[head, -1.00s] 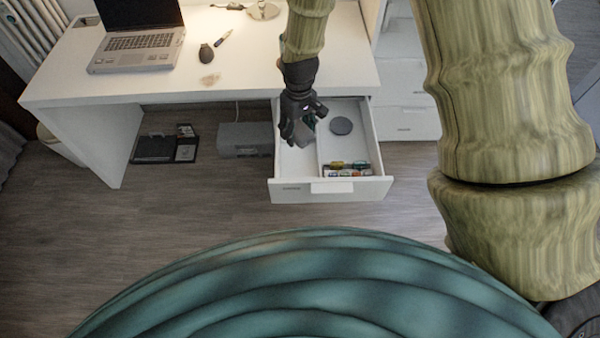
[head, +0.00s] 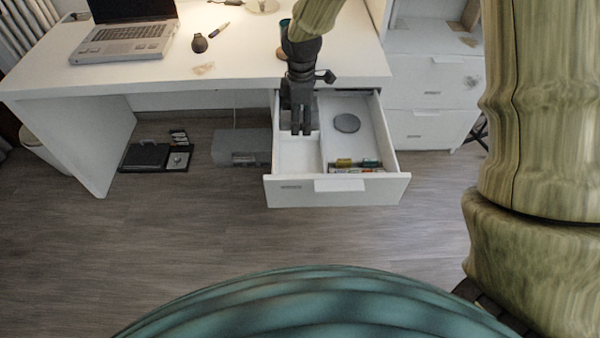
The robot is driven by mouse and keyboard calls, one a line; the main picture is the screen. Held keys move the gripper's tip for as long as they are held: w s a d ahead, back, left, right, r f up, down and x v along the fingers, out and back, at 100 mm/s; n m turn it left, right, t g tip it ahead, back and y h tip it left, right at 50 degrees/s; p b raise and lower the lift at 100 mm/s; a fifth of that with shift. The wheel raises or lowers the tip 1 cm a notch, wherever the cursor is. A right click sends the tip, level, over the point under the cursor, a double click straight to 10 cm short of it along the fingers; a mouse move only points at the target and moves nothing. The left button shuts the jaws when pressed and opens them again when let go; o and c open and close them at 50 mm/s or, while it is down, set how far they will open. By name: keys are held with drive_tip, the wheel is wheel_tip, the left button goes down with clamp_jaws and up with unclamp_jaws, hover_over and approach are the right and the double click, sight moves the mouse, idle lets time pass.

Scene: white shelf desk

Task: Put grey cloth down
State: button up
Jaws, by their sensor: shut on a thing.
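My gripper (head: 301,130) is over the left compartment of the open white drawer (head: 290,190), fingers pointing down. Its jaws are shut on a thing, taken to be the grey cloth. The cloth is hardly visible now, hidden by the dark fingers. Whether it touches the drawer floor I cannot tell. The left compartment (head: 297,155) shows a bare white floor around the fingertips.
The drawer's right compartment holds a dark round disc (head: 347,123) and several small colourful items (head: 356,166) at the front. The white desk (head: 235,72) carries a laptop (head: 123,42). A white cabinet (head: 432,92) stands right. The floor in front is clear.

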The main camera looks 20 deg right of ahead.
sight(301, 166)
drive_tip(key=shift+f, duration=0.45)
wheel_tip(301, 166, down, 17)
drive_tip(key=shift+w+f+b, duration=0.1)
drive_tip(key=shift+b, duration=0.85)
drive_tip(key=shift+f, duration=0.25)
drive_tip(key=o, duration=1.1)
drive_tip(key=shift+f, duration=0.1)
drive_tip(key=shift+o, duration=0.2)
wheel_tip(301, 166, up, 13)
drive_tip(key=p, duration=0.1)
drive_tip(key=shift+f, duration=0.15)
drive_tip(key=shift+d, duration=0.1)
